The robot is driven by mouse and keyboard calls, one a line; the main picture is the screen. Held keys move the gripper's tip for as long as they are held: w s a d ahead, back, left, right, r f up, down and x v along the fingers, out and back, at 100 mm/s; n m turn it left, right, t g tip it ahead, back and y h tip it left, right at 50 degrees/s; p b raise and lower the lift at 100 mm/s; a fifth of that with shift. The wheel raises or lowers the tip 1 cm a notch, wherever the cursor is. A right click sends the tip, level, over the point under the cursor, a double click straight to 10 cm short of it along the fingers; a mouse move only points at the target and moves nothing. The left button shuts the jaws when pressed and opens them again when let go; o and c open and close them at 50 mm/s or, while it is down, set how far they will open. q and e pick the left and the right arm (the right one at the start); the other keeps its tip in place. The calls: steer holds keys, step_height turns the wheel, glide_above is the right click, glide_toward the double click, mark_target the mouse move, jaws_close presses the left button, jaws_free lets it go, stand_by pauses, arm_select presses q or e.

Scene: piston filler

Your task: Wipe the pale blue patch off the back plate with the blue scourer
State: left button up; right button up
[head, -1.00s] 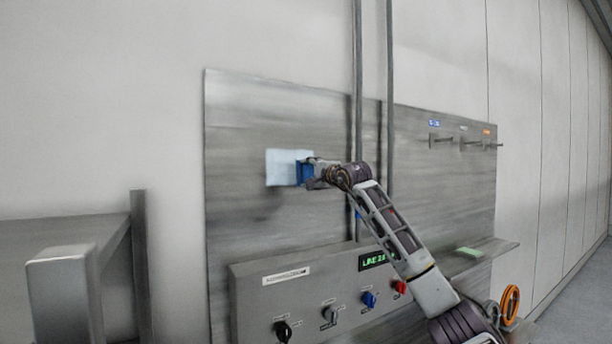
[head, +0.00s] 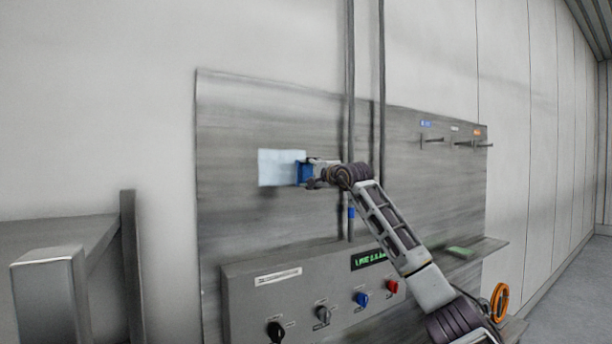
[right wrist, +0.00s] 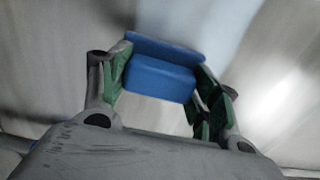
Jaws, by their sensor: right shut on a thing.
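The pale blue patch (head: 278,168) is on the left part of the grey back plate (head: 245,220). My right gripper (head: 310,173) is at the patch's right edge, shut on the blue scourer (head: 302,173). The scourer overlaps the patch's right side in the head view; whether it touches the plate I cannot tell. In the right wrist view the scourer (right wrist: 160,75) sits between the two green-padded fingers, with the pale patch (right wrist: 200,22) blurred behind it. My left gripper is not in view.
A control panel (head: 300,305) with several knobs juts out below. Hooks (head: 455,142) are at the plate's right. A green pad (head: 460,252) lies on a shelf at the right. An orange ring (head: 499,302) hangs below.

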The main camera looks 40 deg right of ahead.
mark_target(299, 167)
steer(key=shift+d, duration=0.8)
steer(key=shift+r, duration=0.1)
steer(key=shift+r, duration=0.9)
steer(key=shift+a, duration=0.15)
steer(key=shift+a, duration=1.7)
steer(key=shift+a, duration=0.15)
steer(key=shift+w+a, duration=0.15)
steer(key=shift+a, duration=1.6)
steer(key=shift+a, duration=0.1)
